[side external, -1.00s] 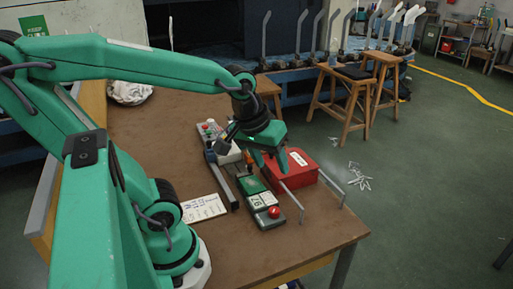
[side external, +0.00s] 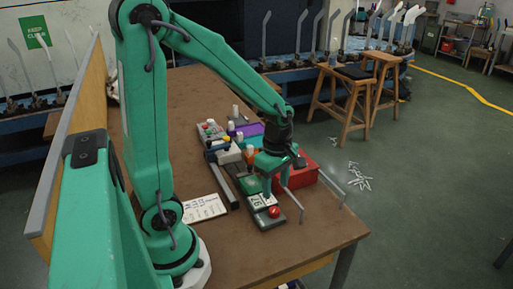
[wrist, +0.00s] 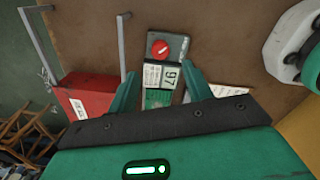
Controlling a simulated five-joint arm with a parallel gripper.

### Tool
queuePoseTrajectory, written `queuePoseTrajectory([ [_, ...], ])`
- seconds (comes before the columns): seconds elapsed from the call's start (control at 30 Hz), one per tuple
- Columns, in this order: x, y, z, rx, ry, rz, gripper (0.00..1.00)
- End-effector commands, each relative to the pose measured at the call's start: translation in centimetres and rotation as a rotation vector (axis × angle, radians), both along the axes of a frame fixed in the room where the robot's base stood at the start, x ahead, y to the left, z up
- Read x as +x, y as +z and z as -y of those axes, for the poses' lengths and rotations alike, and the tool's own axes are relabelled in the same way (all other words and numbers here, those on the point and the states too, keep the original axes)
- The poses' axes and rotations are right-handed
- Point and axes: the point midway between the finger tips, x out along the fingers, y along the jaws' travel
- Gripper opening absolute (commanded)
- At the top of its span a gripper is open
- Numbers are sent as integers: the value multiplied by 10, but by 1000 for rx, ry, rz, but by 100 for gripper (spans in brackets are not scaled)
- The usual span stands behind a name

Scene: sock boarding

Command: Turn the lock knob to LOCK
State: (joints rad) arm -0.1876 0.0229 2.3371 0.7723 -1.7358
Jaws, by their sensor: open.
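The lock knob (side external: 274,211) is a round red knob on the near end of a dark grey panel (side external: 262,221). In the wrist view the knob (wrist: 160,48) has a slanted white line across it; I cannot read any LOCK marking. My gripper (side external: 268,190) points down over the panel, just behind the knob, and hides part of the panel. In the wrist view my gripper (wrist: 162,75) has its green fingers apart, either side of the panel below the knob. It is open with nothing held, and the knob lies beyond the fingertips.
A white plate marked 97 (wrist: 172,75) sits beside the knob. A red box (side external: 304,177) and metal rails (side external: 331,188) stand to the right. A white card (side external: 204,208) lies left of a dark bar (side external: 221,180). Bare table (side external: 325,228) lies to the front right.

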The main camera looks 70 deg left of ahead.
Motion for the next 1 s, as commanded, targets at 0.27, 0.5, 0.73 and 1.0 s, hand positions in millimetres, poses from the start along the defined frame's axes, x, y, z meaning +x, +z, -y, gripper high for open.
queuePoseTrajectory([
  [0.27,1,-4,-1,-2,44,-10,50],
  [0.5,0,-11,-1,-2,42,-11,50],
  [0.73,0,-32,-1,-3,41,-13,50],
  [1.0,0,-60,-1,-3,40,-13,50],
])
